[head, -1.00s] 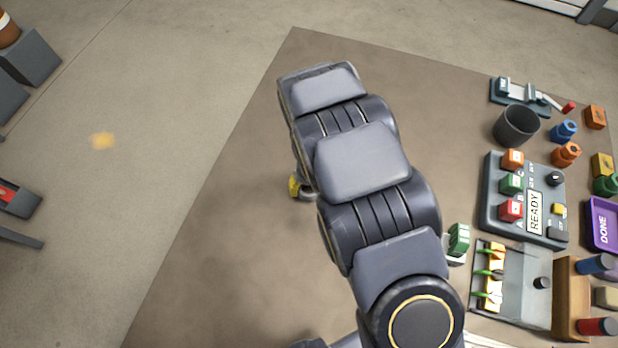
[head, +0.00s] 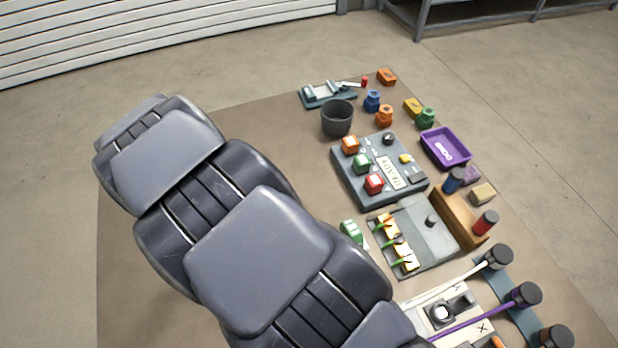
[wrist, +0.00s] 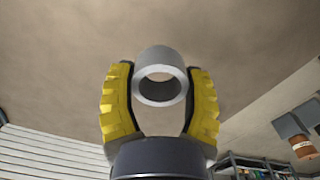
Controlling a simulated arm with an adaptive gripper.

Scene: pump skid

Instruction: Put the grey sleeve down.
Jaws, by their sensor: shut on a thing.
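The grey sleeve (wrist: 160,60) is a short hollow cylinder. In the wrist view it sits between the two yellow ribbed fingers of my gripper (wrist: 160,92), which is shut on it. In the head view my arm covers the left side of the table, and neither my gripper nor the sleeve shows there.
The brown table (head: 262,112) holds a dark cup (head: 337,118), a button panel (head: 349,187), a purple tray (head: 462,164), a wooden block (head: 452,218) and several coloured parts on its right side. A strip along its far left edge is clear.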

